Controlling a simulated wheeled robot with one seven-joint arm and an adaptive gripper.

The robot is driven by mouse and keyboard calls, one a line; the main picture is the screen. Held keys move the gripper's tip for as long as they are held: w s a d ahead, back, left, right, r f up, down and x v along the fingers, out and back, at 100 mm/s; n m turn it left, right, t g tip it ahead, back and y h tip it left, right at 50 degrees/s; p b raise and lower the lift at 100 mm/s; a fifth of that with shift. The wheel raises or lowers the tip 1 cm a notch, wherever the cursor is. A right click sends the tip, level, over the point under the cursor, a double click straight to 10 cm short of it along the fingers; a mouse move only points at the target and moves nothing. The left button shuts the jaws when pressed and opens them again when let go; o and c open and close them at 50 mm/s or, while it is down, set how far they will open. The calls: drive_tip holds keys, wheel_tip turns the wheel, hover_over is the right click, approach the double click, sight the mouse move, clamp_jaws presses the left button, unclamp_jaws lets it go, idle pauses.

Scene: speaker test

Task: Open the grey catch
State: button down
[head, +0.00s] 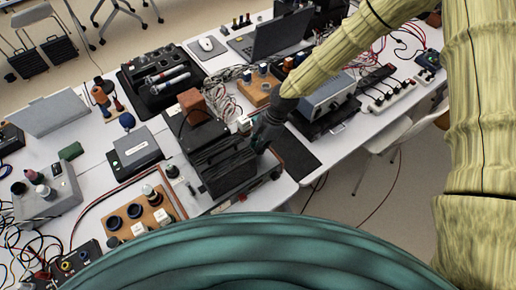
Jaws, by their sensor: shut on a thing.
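My gripper (262,141) is the dark end of the yellow-sleeved arm, reaching down from the upper right. Its fingertips are shut at the right end of a black ribbed box (222,166) on a bench unit. They close on a small part there, which fits the grey catch. The catch is mostly hidden by the fingers and too small to make out clearly, so I cannot tell how far it is turned.
A wooden board with dark round parts (133,212) lies in front of the box. A grey box (135,152) is at left, a laptop (275,38) behind. A grey instrument (328,93) and power strip (390,96) are at right.

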drive_tip(key=m+t+b, duration=0.1)
drive_tip(key=m+b, duration=0.1)
drive_tip(key=m, duration=0.1)
drive_tip(key=m+t+b, duration=0.1)
drive_tip(key=m, duration=0.2)
drive_tip(key=shift+w+a+t+b, duration=0.1)
drive_tip(key=shift+t+b, duration=0.2)
drive_tip(key=shift+b, duration=0.05)
drive_tip(key=m+t+b, duration=0.1)
drive_tip(key=m, duration=0.2)
drive_tip(key=m+t+b, duration=0.1)
drive_tip(key=m, duration=0.3)
drive_tip(key=shift+r+h, duration=0.2)
drive_tip(key=shift+h, duration=0.2)
drive_tip(key=c, duration=1.6)
unclamp_jaws()
drive_tip(key=shift+f, duration=0.1)
drive_tip(key=shift+o, duration=0.2)
drive_tip(key=v, duration=1.2)
drive_tip(key=shift+s, duration=0.2)
